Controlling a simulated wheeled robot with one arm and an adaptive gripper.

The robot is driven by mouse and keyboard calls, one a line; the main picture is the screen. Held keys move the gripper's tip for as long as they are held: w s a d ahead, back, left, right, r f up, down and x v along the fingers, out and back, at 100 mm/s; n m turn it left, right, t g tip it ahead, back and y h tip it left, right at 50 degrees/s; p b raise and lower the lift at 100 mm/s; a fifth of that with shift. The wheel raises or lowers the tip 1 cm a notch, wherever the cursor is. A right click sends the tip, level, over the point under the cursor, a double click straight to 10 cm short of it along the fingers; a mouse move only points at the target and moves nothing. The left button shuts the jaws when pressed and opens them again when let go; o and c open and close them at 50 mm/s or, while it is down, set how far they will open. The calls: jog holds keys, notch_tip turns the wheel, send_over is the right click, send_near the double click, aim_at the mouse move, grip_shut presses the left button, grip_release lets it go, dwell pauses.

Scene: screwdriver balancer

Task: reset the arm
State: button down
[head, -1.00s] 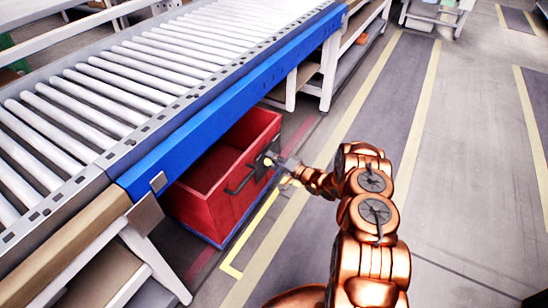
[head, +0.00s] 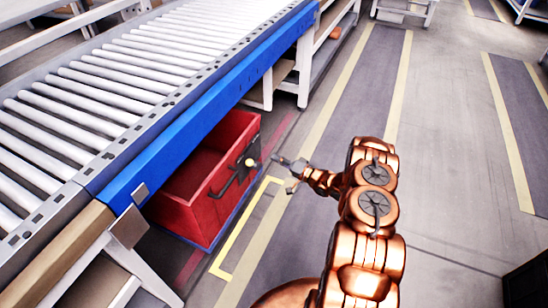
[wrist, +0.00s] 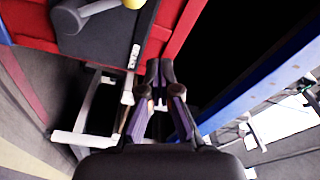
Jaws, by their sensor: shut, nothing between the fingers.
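My gripper (head: 287,172) is at the end of my copper-coloured arm, just right of a red bin (head: 222,198) and apart from it. In the wrist view my gripper (wrist: 160,68) has its fingertips together with nothing between them. The bin's front carries a dark bar handle (head: 232,183) and a yellow knob (head: 250,162). In the wrist view the red bin wall (wrist: 180,28) shows at the top, with a grey lever (wrist: 95,10) on a dark plate and part of the yellow knob (wrist: 133,3).
A roller conveyor (head: 115,88) with a blue side rail (head: 215,98) stands above the bin. White legs (head: 304,75) support it. Yellow floor lines (head: 245,225) mark the ground by the bin. Open grey floor (head: 450,150) lies to the right.

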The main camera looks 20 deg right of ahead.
dwell(0.4)
